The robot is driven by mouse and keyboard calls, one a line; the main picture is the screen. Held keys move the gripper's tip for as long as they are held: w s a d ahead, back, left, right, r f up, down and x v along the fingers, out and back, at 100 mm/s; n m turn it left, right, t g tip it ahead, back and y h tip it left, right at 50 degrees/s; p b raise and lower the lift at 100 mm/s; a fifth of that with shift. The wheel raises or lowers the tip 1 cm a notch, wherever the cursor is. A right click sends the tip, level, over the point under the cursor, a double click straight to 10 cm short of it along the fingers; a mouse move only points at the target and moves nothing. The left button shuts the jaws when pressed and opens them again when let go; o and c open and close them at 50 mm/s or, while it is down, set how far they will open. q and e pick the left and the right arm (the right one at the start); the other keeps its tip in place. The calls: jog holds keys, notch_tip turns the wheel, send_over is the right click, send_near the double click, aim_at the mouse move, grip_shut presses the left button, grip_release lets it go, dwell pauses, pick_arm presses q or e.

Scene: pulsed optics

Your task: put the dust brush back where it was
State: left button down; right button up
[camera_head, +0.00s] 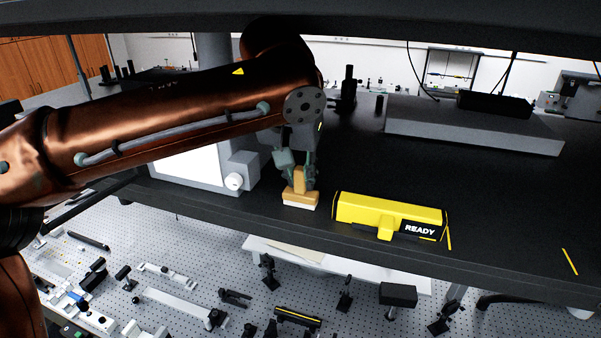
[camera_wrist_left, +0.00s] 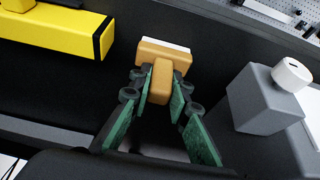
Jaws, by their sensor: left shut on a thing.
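The dust brush (camera_head: 300,197) has a tan wooden body and pale bristles along its lower edge. It is at the front part of the dark shelf (camera_head: 480,215), between a grey box and a yellow device. My left gripper (camera_head: 298,172) is shut on its raised handle from above. In the left wrist view the brush (camera_wrist_left: 178,57) shows between the two green finger pads of the left gripper (camera_wrist_left: 162,88). I cannot tell whether the bristles touch the shelf. My right gripper is not in view.
The yellow device (camera_head: 365,212) marked READY lies close to the right of the brush. A grey box with a white knob (camera_head: 234,181) stands close to the left. A flat grey case (camera_head: 470,127) lies at the back right. An optical table (camera_head: 190,265) with several mounts is below the shelf's front edge.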

pick_arm(q)
jog(key=c, duration=2.2)
grip_release()
jog(key=shift+f, duration=0.1)
jog(key=o, duration=0.4)
jog(key=shift+w+d, duration=0.1)
jog(key=shift+s+a+r+b, duration=0.15)
jog(key=shift+s+a+b, duration=0.75)
jog(key=shift+s, duration=1.1)
jog(key=shift+s+a+r+b, duration=0.15)
jog(key=shift+s+a+b, duration=0.3)
jog(key=shift+s+b, duration=1.25)
jog(key=shift+s+a+r+b, duration=0.15)
jog(key=shift+s+a+b, duration=0.55)
jog(key=shift+s, duration=1.65)
